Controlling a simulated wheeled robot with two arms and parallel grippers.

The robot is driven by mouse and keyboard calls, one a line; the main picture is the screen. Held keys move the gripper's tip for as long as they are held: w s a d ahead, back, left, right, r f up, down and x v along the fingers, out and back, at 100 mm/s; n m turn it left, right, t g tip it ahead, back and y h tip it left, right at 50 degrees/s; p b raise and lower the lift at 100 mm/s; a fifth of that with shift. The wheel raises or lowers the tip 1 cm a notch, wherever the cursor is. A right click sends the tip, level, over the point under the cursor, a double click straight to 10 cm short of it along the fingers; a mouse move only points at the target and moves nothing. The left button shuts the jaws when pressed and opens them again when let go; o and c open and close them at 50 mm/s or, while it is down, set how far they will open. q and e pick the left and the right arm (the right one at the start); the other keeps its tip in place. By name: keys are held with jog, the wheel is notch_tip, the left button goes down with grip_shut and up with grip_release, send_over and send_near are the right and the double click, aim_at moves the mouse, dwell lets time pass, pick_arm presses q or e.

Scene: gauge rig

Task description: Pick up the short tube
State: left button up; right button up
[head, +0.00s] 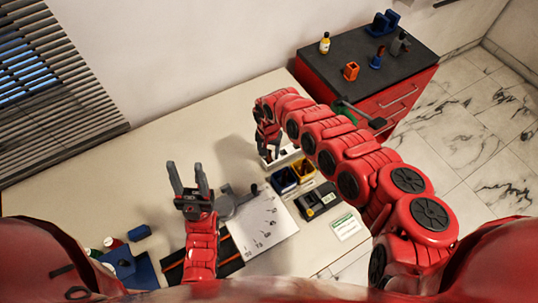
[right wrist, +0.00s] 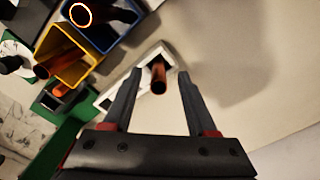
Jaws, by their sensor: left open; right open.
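In the right wrist view an orange-brown tube (right wrist: 158,86) stands end-on to the camera at a white holder (right wrist: 152,56). My right gripper (right wrist: 160,74) is open, with a finger on either side of the tube and gaps visible on both sides. In the head view this gripper (head: 269,150) points down at the white holder (head: 266,160) and hides the tube. Other orange tubes show in the yellow bin (right wrist: 92,54) and blue bin (right wrist: 126,22); I cannot tell their lengths. My left gripper (head: 188,180) is open and empty, pointing up over the table.
In the head view the blue bin (head: 283,180) and yellow bin (head: 304,170) stand right beside the white holder. A black device (head: 318,201) and a dial sheet (head: 262,228) lie nearer. A red cabinet (head: 378,85) stands behind. The table's back left is clear.

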jog(key=shift+d+f, duration=0.1)
jog(key=shift+f, duration=0.2)
grip_shut()
jog(key=shift+r, duration=0.2)
